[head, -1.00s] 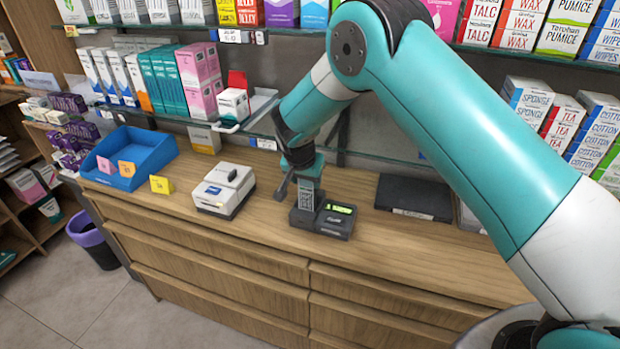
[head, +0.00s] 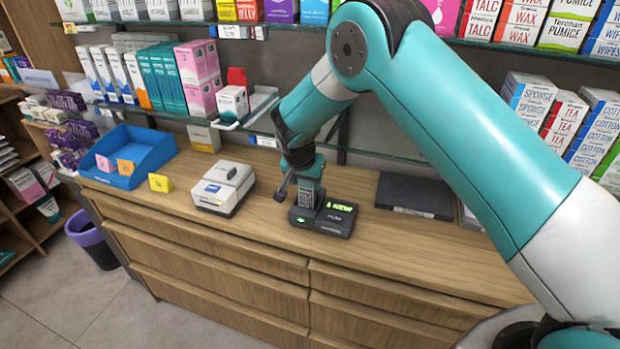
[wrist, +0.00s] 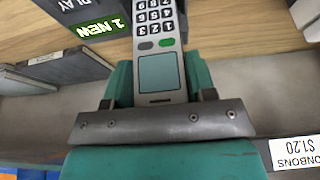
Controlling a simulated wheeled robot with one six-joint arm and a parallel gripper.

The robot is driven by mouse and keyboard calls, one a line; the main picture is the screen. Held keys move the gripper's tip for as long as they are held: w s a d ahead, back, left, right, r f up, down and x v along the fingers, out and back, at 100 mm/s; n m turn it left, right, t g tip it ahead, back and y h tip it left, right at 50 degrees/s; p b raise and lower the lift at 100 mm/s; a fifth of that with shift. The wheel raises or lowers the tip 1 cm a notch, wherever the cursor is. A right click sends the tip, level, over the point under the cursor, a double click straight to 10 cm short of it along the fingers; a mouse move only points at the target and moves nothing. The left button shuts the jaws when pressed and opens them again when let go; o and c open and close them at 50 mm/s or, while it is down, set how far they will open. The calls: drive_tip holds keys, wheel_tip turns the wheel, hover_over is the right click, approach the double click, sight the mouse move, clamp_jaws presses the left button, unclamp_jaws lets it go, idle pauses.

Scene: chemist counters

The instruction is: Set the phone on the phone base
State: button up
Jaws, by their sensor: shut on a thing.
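The phone (wrist: 160,75) is a slim grey handset with a keypad and a pale green screen. My gripper (wrist: 160,88) is shut on it, with a teal finger on each side. In the head view the phone (head: 306,196) stands nearly upright in the left part of the dark phone base (head: 337,219), under my gripper (head: 308,180). The base's display is lit green and reads "1 NEW", and a small green light shows at its left front. The base also shows in the wrist view (wrist: 80,12). The phone's lower end is hidden in the wrist view.
A white card-reader-like device (head: 222,188) stands left of the base on the wooden counter (head: 260,236). A dark flat box (head: 414,196) lies to the right. A blue tray (head: 135,150) is at the far left. Stocked glass shelves rise behind.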

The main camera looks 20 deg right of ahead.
drive_tip(key=o, duration=0.7)
drive_tip(key=shift+c, duration=0.2)
drive_tip(key=p+v, duration=0.5)
drive_tip(key=v, duration=0.6)
drive_tip(key=shift+w, duration=0.1)
